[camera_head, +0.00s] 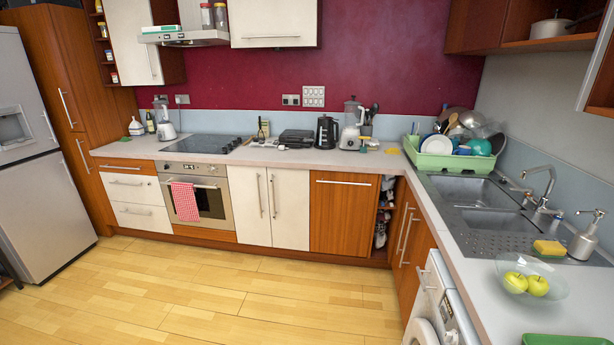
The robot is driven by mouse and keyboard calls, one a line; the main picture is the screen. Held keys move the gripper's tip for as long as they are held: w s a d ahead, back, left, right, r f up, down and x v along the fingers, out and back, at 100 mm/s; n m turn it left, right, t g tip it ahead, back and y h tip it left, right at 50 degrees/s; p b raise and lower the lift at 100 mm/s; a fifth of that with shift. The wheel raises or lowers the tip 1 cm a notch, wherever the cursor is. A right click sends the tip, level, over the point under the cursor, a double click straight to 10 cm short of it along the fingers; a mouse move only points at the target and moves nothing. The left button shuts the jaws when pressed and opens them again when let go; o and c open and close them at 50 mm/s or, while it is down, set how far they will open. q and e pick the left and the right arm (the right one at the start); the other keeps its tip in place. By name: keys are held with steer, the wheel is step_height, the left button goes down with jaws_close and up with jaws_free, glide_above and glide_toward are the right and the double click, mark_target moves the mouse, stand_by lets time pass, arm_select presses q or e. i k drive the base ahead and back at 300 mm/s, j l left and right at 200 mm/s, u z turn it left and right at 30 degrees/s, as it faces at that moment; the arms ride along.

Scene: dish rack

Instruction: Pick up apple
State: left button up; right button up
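Two yellow-green apples sit side by side in a clear glass bowl (552,268) on the right-hand countertop. The left apple (515,282) and the right apple (538,286) look close together, seen through or over the bowl's rim. Neither of my grippers shows in this view.
A yellow sponge (548,248) and a soap dispenser (585,238) stand behind the bowl, beside the sink (472,190) and its tap (541,184). A green tray (567,340) lies nearer. A loaded green dish rack (430,160) stands farther back. The wooden floor (200,290) is clear.

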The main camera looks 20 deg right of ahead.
mark_target(517, 280)
steer(key=i+z, duration=0.15)
steer(key=i, duration=0.3)
steer(key=i+j+z, duration=0.2)
steer(key=i, duration=0.25)
steer(key=i+z, duration=0.65)
steer(key=z, duration=0.25)
steer(key=i+j+z, duration=0.1)
steer(key=i+z, duration=0.15)
steer(key=z, duration=0.2)
steer(key=i+j+z, duration=0.2)
steer(key=z, duration=0.25)
steer(key=i+j+z, duration=0.2)
steer(key=z, duration=0.25)
steer(key=i+j+z, duration=0.1)
steer(key=j+z, duration=0.35)
steer(key=i+j+z, duration=0.1)
steer(key=j+z, duration=0.3)
steer(key=j, duration=0.15)
steer(key=j+z, duration=0.6)
steer(key=j, duration=0.3)
steer(key=k+j+z, duration=0.1)
steer(key=j, duration=0.3)
